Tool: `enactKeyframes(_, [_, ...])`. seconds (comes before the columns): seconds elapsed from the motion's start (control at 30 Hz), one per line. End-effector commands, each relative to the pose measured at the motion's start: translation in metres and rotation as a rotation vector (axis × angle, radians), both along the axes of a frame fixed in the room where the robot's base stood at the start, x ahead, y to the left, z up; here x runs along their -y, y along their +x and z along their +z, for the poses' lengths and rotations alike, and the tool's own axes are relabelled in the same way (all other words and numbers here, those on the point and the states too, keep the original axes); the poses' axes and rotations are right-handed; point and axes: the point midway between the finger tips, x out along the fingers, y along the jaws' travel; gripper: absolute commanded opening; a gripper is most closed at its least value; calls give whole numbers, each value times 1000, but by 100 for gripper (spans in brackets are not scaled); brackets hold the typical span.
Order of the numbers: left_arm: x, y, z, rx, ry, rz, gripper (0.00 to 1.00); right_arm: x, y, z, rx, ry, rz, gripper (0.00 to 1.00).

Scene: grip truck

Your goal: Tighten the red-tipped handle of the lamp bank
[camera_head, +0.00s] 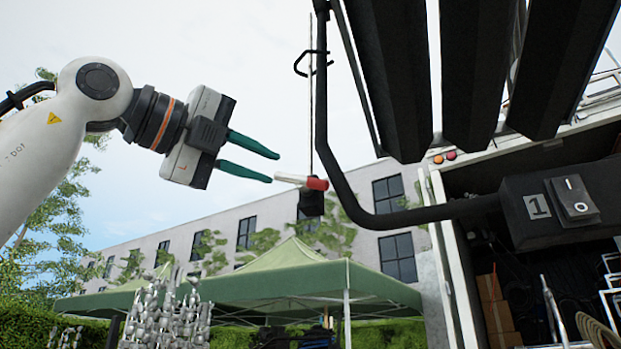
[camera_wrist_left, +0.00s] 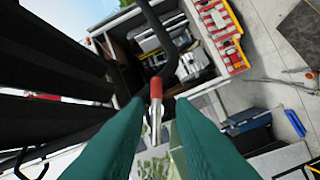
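The handle has a red tip (camera_head: 317,184) and a pale metal shaft (camera_head: 288,178), and sits beside a black clamp block (camera_head: 311,203) near the lamp bank's bent black tube (camera_head: 352,202). The lamp bank's dark panels (camera_head: 480,75) fill the upper right. My left gripper (camera_head: 274,168) is open, with two green fingers pointing right toward the handle. The lower fingertip is close to the shaft's left end; contact cannot be told. In the left wrist view the red tip (camera_wrist_left: 156,88) shows just beyond the gap between the fingers (camera_wrist_left: 160,105). My right gripper is not in view.
A black switch box (camera_head: 560,205) marked 1 is at the right, before an open truck (camera_head: 452,265) holding boxes. A green canopy tent (camera_head: 300,280) and several metal stands (camera_head: 165,315) are behind and below. Open sky lies above my left gripper.

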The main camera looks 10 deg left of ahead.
Motion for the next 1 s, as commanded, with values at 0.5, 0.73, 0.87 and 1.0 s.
enactKeyframes(0.5, [21, 33, 14, -5, 0, 52, 22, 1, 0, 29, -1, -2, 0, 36])
enactKeyframes(0.73, [46, 66, 13, -4, -1, 50, 22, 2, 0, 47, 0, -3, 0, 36])
enactKeyframes(0.87, [53, 76, 13, -3, -3, 51, 22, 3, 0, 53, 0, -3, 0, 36])
enactKeyframes(1.0, [56, 81, 11, -2, -4, 50, 22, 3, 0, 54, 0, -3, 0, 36])
